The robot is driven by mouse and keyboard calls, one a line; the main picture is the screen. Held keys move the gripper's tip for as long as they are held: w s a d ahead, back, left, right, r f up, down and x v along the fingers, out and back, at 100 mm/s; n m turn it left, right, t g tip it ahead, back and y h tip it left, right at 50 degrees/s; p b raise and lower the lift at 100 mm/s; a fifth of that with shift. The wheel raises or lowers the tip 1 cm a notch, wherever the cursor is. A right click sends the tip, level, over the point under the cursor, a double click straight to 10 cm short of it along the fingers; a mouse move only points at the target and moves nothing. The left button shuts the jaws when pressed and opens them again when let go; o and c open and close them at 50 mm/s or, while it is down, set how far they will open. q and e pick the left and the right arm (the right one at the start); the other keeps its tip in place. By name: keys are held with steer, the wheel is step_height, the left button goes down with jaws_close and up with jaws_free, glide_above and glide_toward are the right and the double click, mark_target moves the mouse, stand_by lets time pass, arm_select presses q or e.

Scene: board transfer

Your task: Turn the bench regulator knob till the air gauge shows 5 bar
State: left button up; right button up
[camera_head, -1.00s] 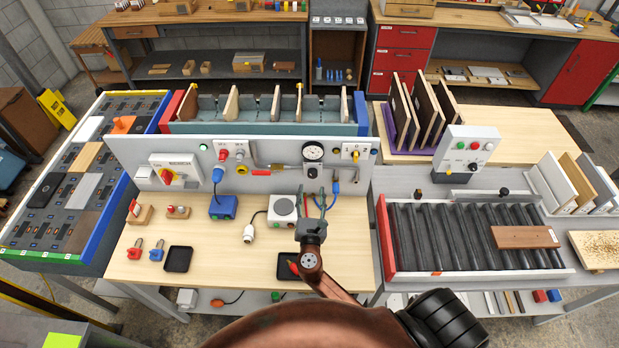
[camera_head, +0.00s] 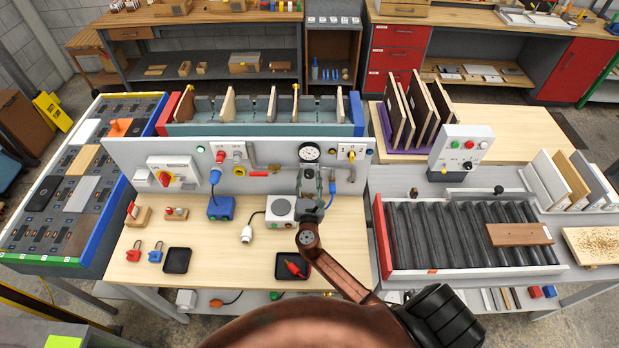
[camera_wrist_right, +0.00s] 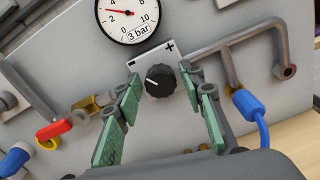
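The air gauge (camera_head: 309,152) is a round white dial on the grey bench panel. In the right wrist view the gauge (camera_wrist_right: 128,14) has its red needle between 2 and 4, and its label reads 3 bar. The black regulator knob (camera_wrist_right: 160,80) sits below it between minus and plus marks, its white line pointing left. My right gripper (camera_head: 312,176) is in front of the panel below the gauge. In the wrist view its green fingers (camera_wrist_right: 163,82) are apart on either side of the knob, with gaps visible; it holds nothing. My left gripper is not in view.
Grey pipes (camera_wrist_right: 235,50) and a blue hose fitting (camera_wrist_right: 250,108) flank the knob on the right. A red-handled valve (camera_wrist_right: 54,130) is at the left.

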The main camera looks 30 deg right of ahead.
steer(key=c, duration=0.9)
steer(key=m+b, duration=0.2)
steer(key=b, duration=0.1)
steer(key=shift+f+m, duration=0.2)
steer(key=shift+m, duration=0.2)
steer(key=m+b, duration=0.4)
steer(key=shift+m, duration=0.3)
steer(key=m+b, duration=0.2)
steer(key=m, duration=0.1)
steer(key=shift+s+d, duration=0.1)
steer(key=shift+m+b, duration=1.1)
steer(key=shift+m, duration=0.3)
